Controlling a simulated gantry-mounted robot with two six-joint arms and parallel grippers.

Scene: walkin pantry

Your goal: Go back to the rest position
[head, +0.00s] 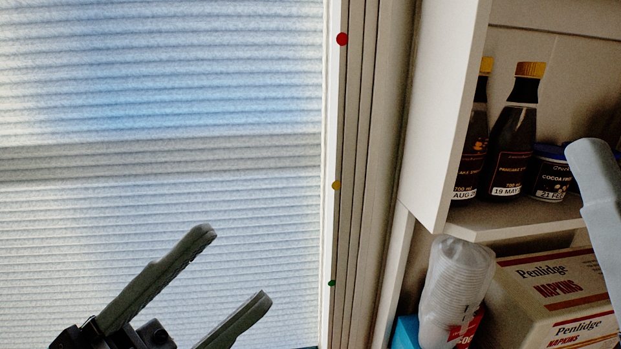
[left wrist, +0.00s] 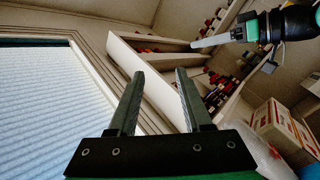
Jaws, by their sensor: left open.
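My left gripper (head: 233,265) is open and empty in the head view, in front of the white blind at the lower left. In the left wrist view its two fingers (left wrist: 160,73) stand apart with nothing between them. One pale grey finger of my right gripper (head: 594,182) shows at the right edge of the head view, in front of the shelves. My right gripper also shows in the left wrist view (left wrist: 212,40) at the upper right. Its other finger cannot be made out, so its opening is unclear.
A shelf unit stands at the right with dark bottles (head: 510,145) and a cocoa tub (head: 550,175). Below are stacked clear cups (head: 455,285) and a napkin box (head: 555,300). A window frame (head: 337,150) with coloured dots borders the blind (head: 160,110). The space around my left gripper looks clear.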

